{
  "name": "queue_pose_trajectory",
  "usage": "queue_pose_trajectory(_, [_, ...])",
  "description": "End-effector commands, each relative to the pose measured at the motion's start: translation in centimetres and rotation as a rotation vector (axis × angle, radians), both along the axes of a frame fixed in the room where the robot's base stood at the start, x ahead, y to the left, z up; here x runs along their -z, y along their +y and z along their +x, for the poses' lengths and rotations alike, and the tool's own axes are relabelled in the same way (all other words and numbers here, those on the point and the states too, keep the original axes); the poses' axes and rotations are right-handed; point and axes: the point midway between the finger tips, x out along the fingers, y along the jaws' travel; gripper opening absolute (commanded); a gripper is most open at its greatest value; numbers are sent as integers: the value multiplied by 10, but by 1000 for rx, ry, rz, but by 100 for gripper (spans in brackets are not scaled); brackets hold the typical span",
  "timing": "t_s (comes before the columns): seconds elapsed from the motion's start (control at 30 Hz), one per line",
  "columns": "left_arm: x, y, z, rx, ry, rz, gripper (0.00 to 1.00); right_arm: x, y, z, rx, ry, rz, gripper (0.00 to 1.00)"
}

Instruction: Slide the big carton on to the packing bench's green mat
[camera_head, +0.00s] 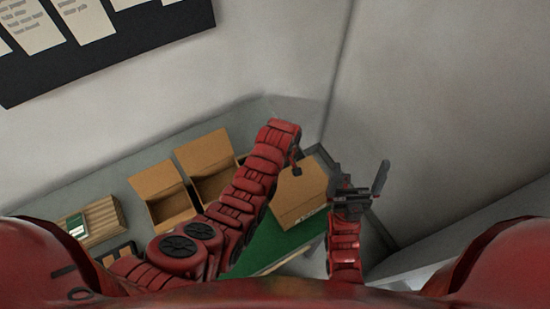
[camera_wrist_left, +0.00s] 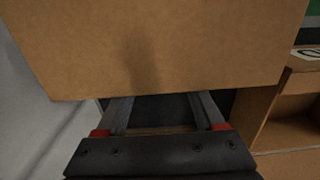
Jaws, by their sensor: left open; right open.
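The big carton (camera_head: 300,195) is a closed brown box at the right end of the bench. The green mat (camera_head: 265,250) shows beside its lower left; how much of the carton's base is on the mat is hidden. My left gripper (camera_head: 296,164) is open at the carton's far upper edge. In the left wrist view the carton's brown face (camera_wrist_left: 165,45) fills the upper part, and the open fingers (camera_wrist_left: 160,108) reach up to its edge, their tips hidden. My right gripper (camera_head: 360,188) is open and empty, just right of the carton; contact is unclear.
Two open brown boxes (camera_head: 163,194) (camera_head: 206,165) stand on the grey bench (camera_head: 90,190) left of my left arm. A slatted wooden crate (camera_head: 103,220) lies further left. Walls close in behind and to the right. A grey surface (camera_head: 450,235) lies at the right.

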Motion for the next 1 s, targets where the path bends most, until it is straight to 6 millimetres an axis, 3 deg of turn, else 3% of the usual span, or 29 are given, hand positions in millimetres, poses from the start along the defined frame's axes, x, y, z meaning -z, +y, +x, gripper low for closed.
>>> queue_pose_trajectory(0.87, [-1, -27, -46, 2, 0, 0, 70, -1, 0, 0, 0, 0, 0, 98])
queue_pose_trajectory(1.0, [-1, -27, -46, 0, 0, 0, 70, -1, 0, 0, 0, 0, 0, 98])
